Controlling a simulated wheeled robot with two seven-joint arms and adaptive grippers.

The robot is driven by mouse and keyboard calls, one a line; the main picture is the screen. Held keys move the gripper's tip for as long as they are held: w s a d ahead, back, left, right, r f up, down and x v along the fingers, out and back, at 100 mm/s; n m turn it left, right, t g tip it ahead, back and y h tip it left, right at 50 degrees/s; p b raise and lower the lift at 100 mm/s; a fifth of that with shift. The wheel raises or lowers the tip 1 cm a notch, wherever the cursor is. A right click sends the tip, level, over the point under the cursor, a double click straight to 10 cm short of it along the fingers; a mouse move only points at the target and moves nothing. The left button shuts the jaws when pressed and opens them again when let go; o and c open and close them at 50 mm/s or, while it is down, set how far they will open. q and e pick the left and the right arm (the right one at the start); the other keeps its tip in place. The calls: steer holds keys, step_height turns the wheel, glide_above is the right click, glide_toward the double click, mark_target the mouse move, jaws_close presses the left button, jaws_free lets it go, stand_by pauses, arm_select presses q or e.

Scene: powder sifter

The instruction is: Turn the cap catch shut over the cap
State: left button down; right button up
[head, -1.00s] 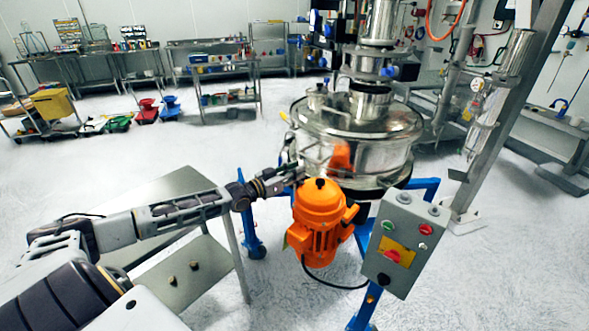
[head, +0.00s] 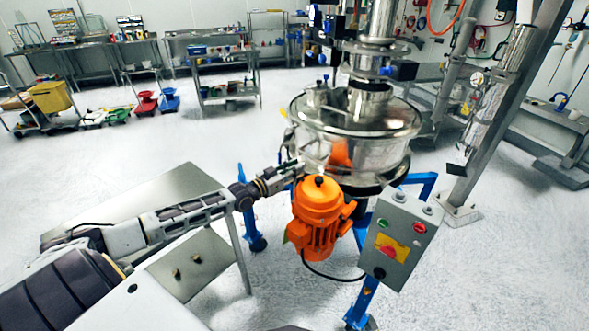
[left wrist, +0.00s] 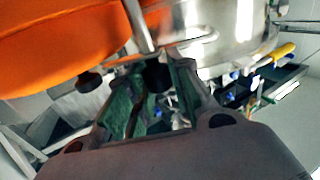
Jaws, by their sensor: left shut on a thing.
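My left gripper (head: 295,168) reaches the near left side of the steel sifter (head: 350,112), just above the orange motor (head: 316,203). In the left wrist view its two fingers (left wrist: 157,80) are closed in around a small dark knob-like piece (left wrist: 157,75), which I take for the grip of the cap catch. A thin steel rod (left wrist: 138,22) and a bent metal bar (left wrist: 197,40) show just beyond it. The cap cannot be told apart, and most of the catch is hidden by the fingers. My right gripper is not in view.
The orange motor also fills the upper left of the wrist view (left wrist: 60,40), close to the fingers. A grey control box (head: 402,240) stands front right. A steel table (head: 160,205) is under my left arm. Open floor lies behind it.

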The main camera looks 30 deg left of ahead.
arm_select(q)
steer(key=shift+r, duration=0.2)
steer(key=c, duration=1.3)
jaws_free()
steer(key=shift+f, duration=0.1)
steer(key=shift+o, duration=0.2)
steer(key=shift+f, duration=0.1)
steer(key=shift+s, duration=0.15)
steer(key=shift+s+a, duration=0.2)
steer(key=shift+s, duration=0.25)
steer(key=v, duration=1)
steer(key=shift+s, duration=0.25)
steer(key=shift+a, duration=0.1)
